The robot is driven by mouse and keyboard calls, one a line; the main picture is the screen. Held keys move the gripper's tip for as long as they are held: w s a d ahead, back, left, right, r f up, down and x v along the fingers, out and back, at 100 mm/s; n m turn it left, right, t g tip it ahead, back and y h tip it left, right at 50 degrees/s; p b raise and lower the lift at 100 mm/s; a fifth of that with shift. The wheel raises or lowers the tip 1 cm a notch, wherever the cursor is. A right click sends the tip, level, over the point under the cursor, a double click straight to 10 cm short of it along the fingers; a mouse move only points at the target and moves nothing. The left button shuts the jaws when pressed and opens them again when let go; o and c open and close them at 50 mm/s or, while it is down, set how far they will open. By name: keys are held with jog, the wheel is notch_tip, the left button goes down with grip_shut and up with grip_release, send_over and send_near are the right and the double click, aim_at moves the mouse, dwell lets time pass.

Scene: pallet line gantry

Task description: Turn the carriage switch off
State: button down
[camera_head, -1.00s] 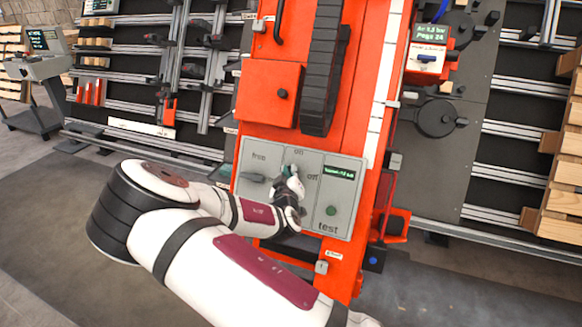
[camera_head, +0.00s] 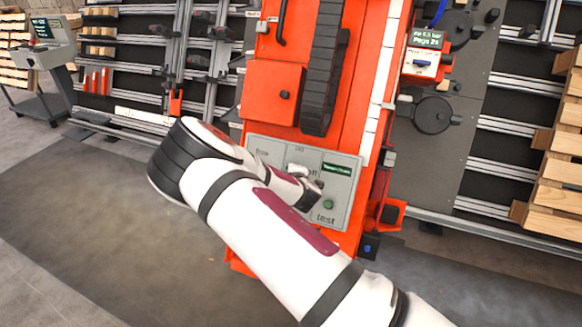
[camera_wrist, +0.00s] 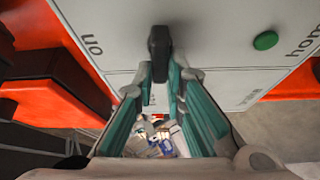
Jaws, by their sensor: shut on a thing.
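The grey control panel (camera_head: 345,213) is on the front of the orange carriage column (camera_head: 347,98). It carries the labels "free", "off" and "test", a green button (camera_head: 328,204) and a small dark display (camera_head: 336,169). My gripper (camera_wrist: 160,76) is at the panel's upper middle, with its teal-lined fingers closed around a black switch knob (camera_wrist: 159,45). In the wrist view the "on" label lies left of the knob and a green button (camera_wrist: 265,40) lies right. In the head view my arm and wrist hide most of the knob, so its exact setting cannot be told.
An orange box with a dark knob (camera_head: 285,95) and a black cable chain (camera_head: 322,75) sit above the panel. A small screen box (camera_head: 422,62) stands at right. Stacked timber (camera_head: 560,170) is at far right, a console (camera_head: 47,55) at far left. The floor at left is clear.

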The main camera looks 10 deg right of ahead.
jog(key=shift+a+n, duration=0.1)
jog(key=shift+n, duration=0.4)
jog(key=c, duration=1.6)
grip_release()
jog(key=shift+c, duration=0.2)
jog(key=d+v, duration=0.1)
jog(key=v, duration=1)
jog(key=shift+s+a+r, duration=0.35)
jog(key=shift+a+r, duration=0.05)
jog(key=shift+p, duration=0.3)
